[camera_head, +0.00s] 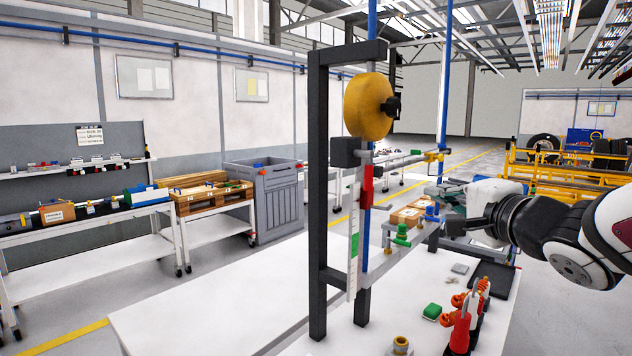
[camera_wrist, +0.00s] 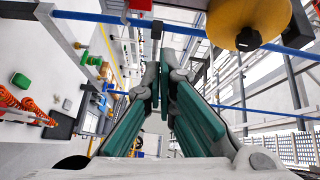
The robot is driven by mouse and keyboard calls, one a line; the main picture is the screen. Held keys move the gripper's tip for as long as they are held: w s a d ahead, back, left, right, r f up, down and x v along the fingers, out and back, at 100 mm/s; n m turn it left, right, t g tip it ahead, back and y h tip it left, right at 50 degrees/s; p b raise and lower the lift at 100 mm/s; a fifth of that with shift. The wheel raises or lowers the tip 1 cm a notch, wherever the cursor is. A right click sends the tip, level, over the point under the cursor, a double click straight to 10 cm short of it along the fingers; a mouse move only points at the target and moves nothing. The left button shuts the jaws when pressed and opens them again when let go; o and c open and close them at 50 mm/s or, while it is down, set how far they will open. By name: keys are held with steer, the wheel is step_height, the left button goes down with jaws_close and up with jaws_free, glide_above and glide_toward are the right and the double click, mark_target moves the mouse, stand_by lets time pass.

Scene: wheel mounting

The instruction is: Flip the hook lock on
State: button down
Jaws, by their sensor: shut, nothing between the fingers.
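A dark upright frame (camera_head: 318,200) stands on the white table and carries a yellow wheel (camera_head: 366,106) near its top, with a black fitting (camera_head: 391,104) at the wheel's hub. A red block (camera_head: 367,186) sits on the upright below the wheel. I cannot tell for certain which part is the hook lock. My gripper (camera_head: 450,228) is right of the frame, below wheel height, and apart from it. In the wrist view my gripper (camera_wrist: 163,62) has green finger pads and is shut and empty. The yellow wheel (camera_wrist: 248,14) is at the top right there.
A horizontal rail (camera_head: 405,160) with small fittings extends right of the frame. A green valve-like part (camera_head: 402,235) is on a lower bracket left of my gripper. Orange-red tools (camera_head: 466,318) and a green block (camera_head: 432,312) are on the table. The table left of the frame is clear.

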steer(key=shift+w+a+r+m+y, duration=0.1)
steer(key=shift+a+r+m+y, duration=0.15)
steer(key=shift+a+y, duration=0.55)
steer(key=shift+w+d, duration=0.1)
steer(key=shift+d, duration=0.05)
steer(key=b+x, duration=0.1)
steer(key=x, duration=0.9)
steer(key=s+a, duration=0.2)
steer(key=a, duration=0.1)
steer(key=shift+s+a, duration=0.15)
steer(key=shift+s, duration=0.1)
steer(key=shift+a, duration=0.15)
